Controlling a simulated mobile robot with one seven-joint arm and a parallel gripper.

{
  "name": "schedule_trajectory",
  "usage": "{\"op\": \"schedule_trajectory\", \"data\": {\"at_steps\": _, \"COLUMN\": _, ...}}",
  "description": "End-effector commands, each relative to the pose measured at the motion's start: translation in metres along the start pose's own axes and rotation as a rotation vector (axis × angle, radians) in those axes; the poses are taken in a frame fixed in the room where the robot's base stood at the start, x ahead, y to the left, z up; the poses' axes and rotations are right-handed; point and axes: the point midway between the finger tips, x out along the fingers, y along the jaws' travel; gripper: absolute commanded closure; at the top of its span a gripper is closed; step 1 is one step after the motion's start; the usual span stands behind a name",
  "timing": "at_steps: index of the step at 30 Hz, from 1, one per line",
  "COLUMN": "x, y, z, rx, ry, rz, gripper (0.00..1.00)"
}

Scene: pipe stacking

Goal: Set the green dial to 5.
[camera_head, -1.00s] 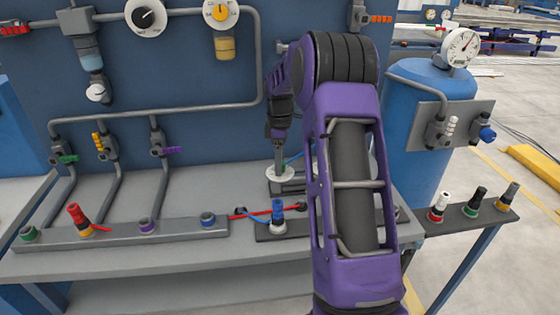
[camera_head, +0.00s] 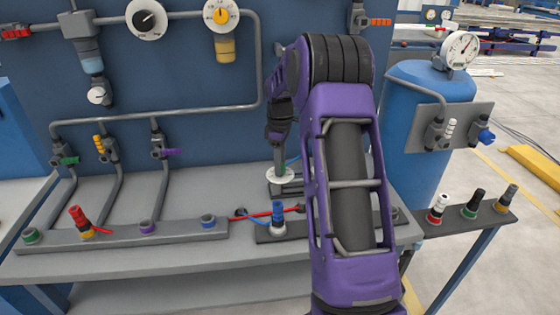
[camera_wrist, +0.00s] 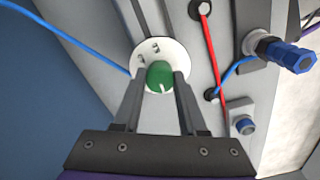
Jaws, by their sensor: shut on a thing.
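The green dial (camera_wrist: 160,74) is a round green knob on a white disc in the wrist view. A white mark on the knob points toward the bottom of that view, at the gripper side. Digits 2 and 3 show on the disc's upper left; its lower part is hidden by the knob and fingers. My gripper (camera_wrist: 161,82) has one finger on each side of the knob and is shut on it. In the head view the white disc (camera_head: 280,175) lies flat on the bench, with my gripper (camera_head: 280,164) pointing down onto it.
A red cable (camera_wrist: 207,45) and a blue cable (camera_wrist: 70,42) run near the dial. A blue-topped plug (camera_head: 278,212) stands in the rail in front of it. The blue wall panel (camera_head: 200,75) with pipes and gauges rises behind. A blue tank (camera_head: 425,100) stands at right.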

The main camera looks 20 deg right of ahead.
Motion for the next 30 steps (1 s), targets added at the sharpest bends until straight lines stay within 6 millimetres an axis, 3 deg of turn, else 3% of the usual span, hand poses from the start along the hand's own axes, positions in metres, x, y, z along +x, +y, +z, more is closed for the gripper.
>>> {"op": "schedule_trajectory", "data": {"at_steps": 30, "x": -0.0019, "y": 0.0, "z": -0.0005, "rx": 0.953, "ry": 0.0, "rz": 0.001, "gripper": 1.0}}
